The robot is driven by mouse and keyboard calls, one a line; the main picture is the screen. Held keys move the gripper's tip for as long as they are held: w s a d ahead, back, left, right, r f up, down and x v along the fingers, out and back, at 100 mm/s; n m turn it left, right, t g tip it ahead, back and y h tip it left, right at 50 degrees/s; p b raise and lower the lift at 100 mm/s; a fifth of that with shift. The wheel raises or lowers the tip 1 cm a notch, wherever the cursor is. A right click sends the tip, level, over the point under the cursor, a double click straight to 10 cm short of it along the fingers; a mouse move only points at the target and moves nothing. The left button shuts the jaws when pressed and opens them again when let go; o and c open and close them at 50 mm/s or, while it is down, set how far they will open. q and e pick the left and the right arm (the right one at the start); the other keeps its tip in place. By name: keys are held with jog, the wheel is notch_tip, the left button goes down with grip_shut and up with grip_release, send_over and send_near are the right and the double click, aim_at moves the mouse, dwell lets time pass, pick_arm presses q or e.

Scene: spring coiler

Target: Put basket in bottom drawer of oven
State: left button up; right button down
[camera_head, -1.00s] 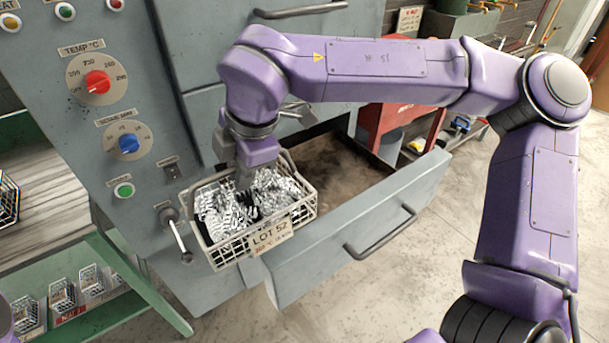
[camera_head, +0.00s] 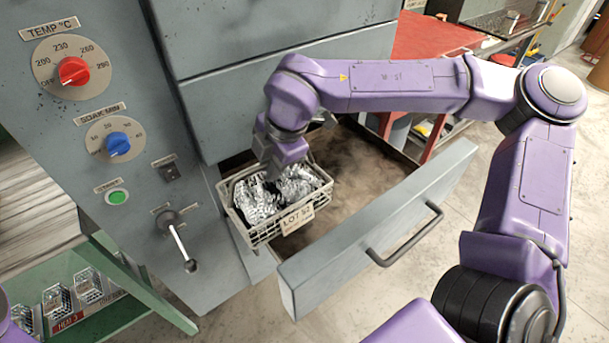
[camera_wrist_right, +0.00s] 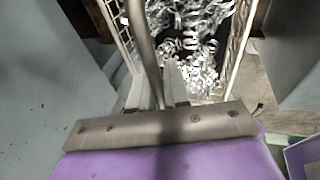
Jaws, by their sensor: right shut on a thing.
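The wire basket (camera_head: 262,233) holds shiny metal coils and carries a "LOT 52" tag. My right gripper (camera_head: 268,175) is shut on its handle, and the basket is at the left end of the open bottom drawer (camera_head: 380,225), overlapping its left side in the head view. I cannot tell whether the basket touches the drawer. The right wrist view shows the handle (camera_wrist_right: 146,50) at the gripper fingers (camera_wrist_right: 172,85), with the coils (camera_wrist_right: 190,40) beyond. The oven (camera_head: 270,100) stands behind the drawer. My left gripper is not in view.
The oven's control panel (camera_head: 95,130), with knobs and a lever (camera_head: 179,240), is left of the basket. A green shelf (camera_head: 140,290) with small baskets stands at lower left. The drawer's middle and right are empty. A red table (camera_head: 430,40) stands behind.

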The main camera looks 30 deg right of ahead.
aim_at(299, 167)
jog(key=d+f, duration=0.3)
jog(key=w+d+f+p, duration=0.1)
jog(key=d+f, duration=0.2)
jog(key=shift+w+d+f, duration=0.15)
jog(key=shift+d+f, duration=0.05)
jog(key=shift+d, duration=0.15)
jog(key=f, duration=0.3)
jog(key=shift+d+f, duration=0.2)
jog(key=shift+f, duration=0.1)
jog(key=c, duration=1.1)
grip_release()
jog(key=v, duration=1.2)
jog(key=shift+a+r, duration=0.1)
jog(key=shift+a, duration=0.05)
